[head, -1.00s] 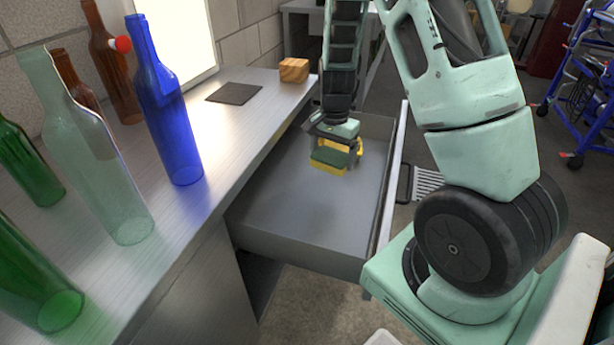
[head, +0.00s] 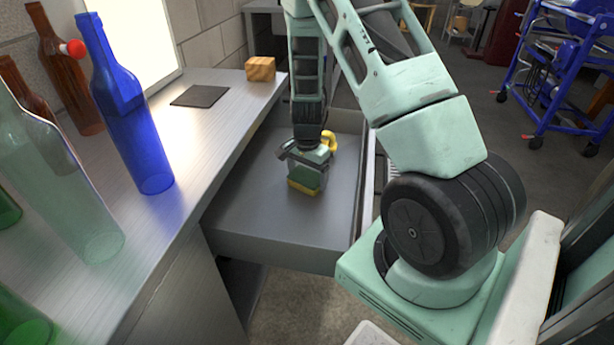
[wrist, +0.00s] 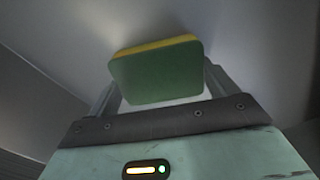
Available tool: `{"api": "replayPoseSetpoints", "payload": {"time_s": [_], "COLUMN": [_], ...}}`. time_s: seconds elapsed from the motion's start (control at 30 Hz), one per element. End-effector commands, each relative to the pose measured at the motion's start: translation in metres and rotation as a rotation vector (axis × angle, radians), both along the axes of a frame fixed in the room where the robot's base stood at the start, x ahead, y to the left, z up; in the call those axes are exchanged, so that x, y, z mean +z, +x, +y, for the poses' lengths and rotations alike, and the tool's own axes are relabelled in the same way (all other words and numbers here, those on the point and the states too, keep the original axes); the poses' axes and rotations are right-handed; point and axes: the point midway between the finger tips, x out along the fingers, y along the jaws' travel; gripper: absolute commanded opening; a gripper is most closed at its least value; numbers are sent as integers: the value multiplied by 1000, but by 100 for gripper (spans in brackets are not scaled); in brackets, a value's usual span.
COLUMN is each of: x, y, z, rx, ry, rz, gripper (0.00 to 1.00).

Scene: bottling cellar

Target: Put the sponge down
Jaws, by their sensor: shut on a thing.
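The sponge (head: 305,184), green on top with a yellow layer below, is held low inside the open drawer (head: 282,248). In the wrist view the sponge (wrist: 157,72) sits between the two fingers of my gripper (wrist: 160,92), its green face toward the camera. My gripper (head: 309,172) points down into the drawer and is shut on the sponge. I cannot tell whether the sponge touches the drawer floor.
A yellow curved thing (head: 329,141) shows just behind my gripper, partly hidden. The drawer floor to the left and in front is bare. The counter at left holds a blue bottle (head: 133,120), other bottles, a dark flat square (head: 200,96) and a wooden block (head: 260,69).

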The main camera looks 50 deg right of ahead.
Motion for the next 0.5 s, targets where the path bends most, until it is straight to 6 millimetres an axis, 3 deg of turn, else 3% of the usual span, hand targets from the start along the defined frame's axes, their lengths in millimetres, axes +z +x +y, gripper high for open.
{"api": "replayPoseSetpoints", "payload": {"time_s": [0.27,0.3,0.33,0.5], "x": [-3,-2,-2,-2], "y": [0,0,0,0], "z": [0,0,0,0], "rx": [1,1,1,1], "ry": [0,0,0,0], "rz": [0,-1,-1,-1], "gripper": [60,93,100,100]}}
